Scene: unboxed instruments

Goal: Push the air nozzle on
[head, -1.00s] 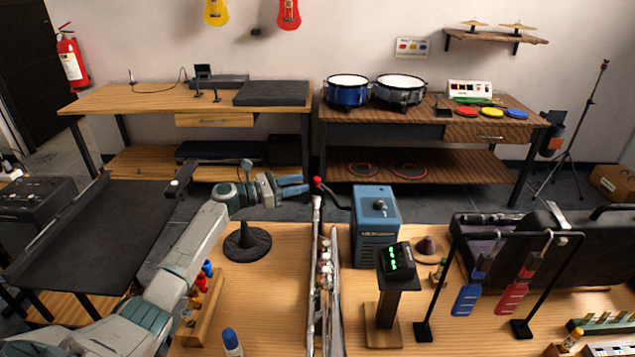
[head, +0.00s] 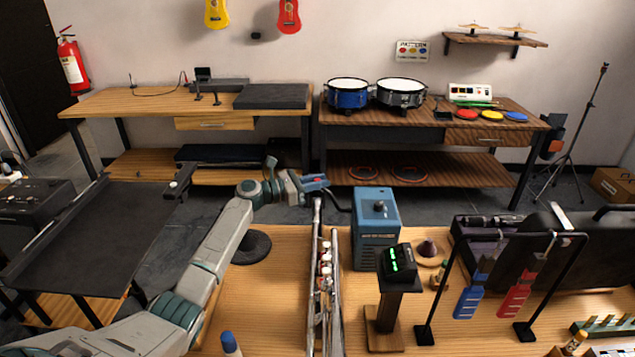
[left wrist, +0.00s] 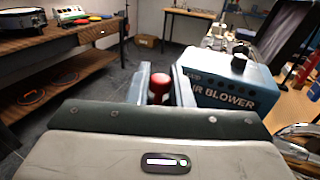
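The blue air blower (head: 376,232) stands on the wooden bench, and its label shows in the left wrist view (left wrist: 232,92). A dark hose leaves its left side towards a red-tipped piece that looks like the air nozzle (left wrist: 158,85). My left gripper (head: 316,182) is at that red piece, left of the blower and above the bench's far edge. In the left wrist view the red piece sits between the two blue fingers, which look apart with some gap on the right. Whether they touch it is unclear. My right gripper is not in view.
Long silvery tubes (head: 325,285) stretch along the bench below my left gripper. A black stand base (head: 252,247) is to their left. A small display (head: 399,263) on a wooden post and a rack with blue and red hanging pieces are to the right.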

